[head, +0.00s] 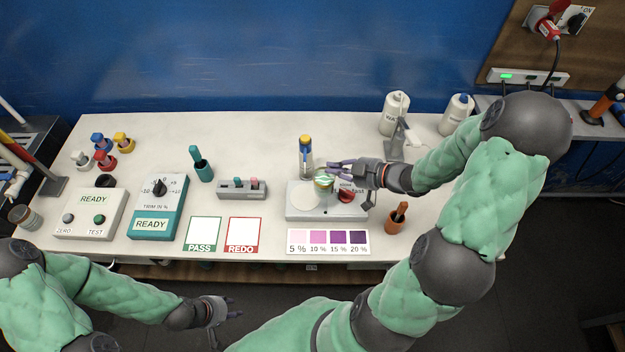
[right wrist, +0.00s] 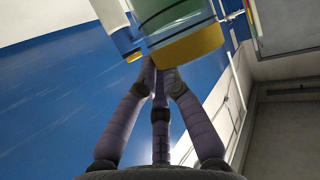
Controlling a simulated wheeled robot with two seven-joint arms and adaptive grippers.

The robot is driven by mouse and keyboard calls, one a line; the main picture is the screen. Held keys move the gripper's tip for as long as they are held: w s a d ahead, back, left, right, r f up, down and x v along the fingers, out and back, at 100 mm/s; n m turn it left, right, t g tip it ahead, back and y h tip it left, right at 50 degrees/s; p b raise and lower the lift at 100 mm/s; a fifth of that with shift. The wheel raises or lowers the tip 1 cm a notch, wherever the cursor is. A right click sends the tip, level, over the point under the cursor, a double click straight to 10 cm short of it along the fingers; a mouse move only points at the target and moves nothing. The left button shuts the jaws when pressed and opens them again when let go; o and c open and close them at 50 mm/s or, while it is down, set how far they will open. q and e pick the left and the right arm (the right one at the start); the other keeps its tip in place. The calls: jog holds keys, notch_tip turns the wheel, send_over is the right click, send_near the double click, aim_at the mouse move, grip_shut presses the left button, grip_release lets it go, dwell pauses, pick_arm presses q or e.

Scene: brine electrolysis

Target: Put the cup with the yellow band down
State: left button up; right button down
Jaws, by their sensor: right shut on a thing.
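The cup with the yellow band (right wrist: 187,47) is held at the fingertips of my right gripper (right wrist: 160,75); the wrist view also shows green and white on it. In the head view the cup (head: 323,181) appears small, over the back middle of the grey device (head: 325,213), right of its round white plate (head: 305,195). My right gripper (head: 338,172) comes in from the right, shut on it. I cannot tell whether the cup touches the device. My left gripper (head: 230,309) is open and empty, in front of the table's front edge.
A yellow-capped bottle (head: 305,155) stands just behind the device. A red knob (head: 346,196) is on the device's right side. A brown pot (head: 397,219) stands to the right, and a colour chart (head: 329,241) lies in front. PASS (head: 204,232) and REDO (head: 243,233) cards lie left.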

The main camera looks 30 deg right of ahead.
jog(key=shift+w+a+f+b, duration=0.5)
jog(key=shift+w+f, duration=0.5)
jog(key=shift+f, duration=0.65)
jog(key=shift+w+a+f+b, duration=0.5)
jog(key=shift+w+f, duration=0.5)
jog(key=shift+f, duration=0.6)
jog(key=shift+w+a+f+b, duration=0.45)
jog(key=shift+w+f, duration=0.55)
jog(key=shift+f, duration=0.65)
jog(key=shift+a, duration=0.15)
jog(key=shift+f, duration=0.1)
jog(key=c, duration=1.4)
grip_release()
jog(key=shift+r, duration=0.2)
jog(key=p+v, duration=0.2)
jog(key=v, duration=1)
